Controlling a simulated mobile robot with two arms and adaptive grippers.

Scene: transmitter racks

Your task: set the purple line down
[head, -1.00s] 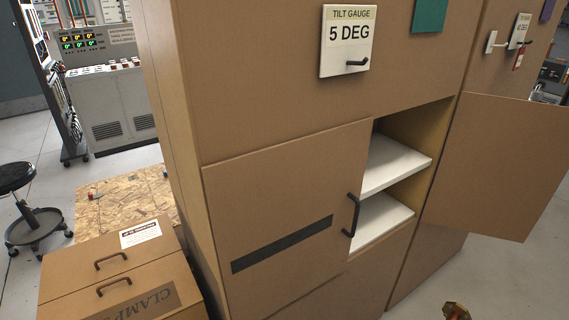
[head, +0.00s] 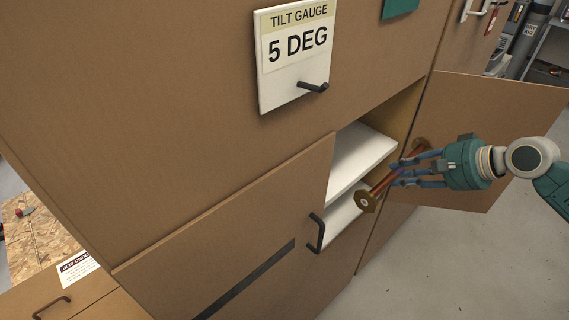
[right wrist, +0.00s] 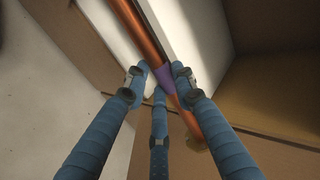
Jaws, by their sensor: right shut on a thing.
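The purple line is a copper-coloured tube (head: 384,184) with brass flanged ends. In the right wrist view, a purple band (right wrist: 166,80) shows on the tube (right wrist: 143,35). My right gripper (head: 397,172) is shut around the tube's middle and holds it tilted at the open mouth of the cabinet's shelf compartment. The near flange (head: 366,202) shows in front of the lower white shelf (head: 340,222); I cannot tell whether it touches. The upper white shelf (head: 360,155) is empty where it shows. My left gripper is not in view.
An open door panel (head: 490,95) stands behind my right arm. A "TILT GAUGE 5 DEG" plate (head: 292,55) with a black peg sticks out above.

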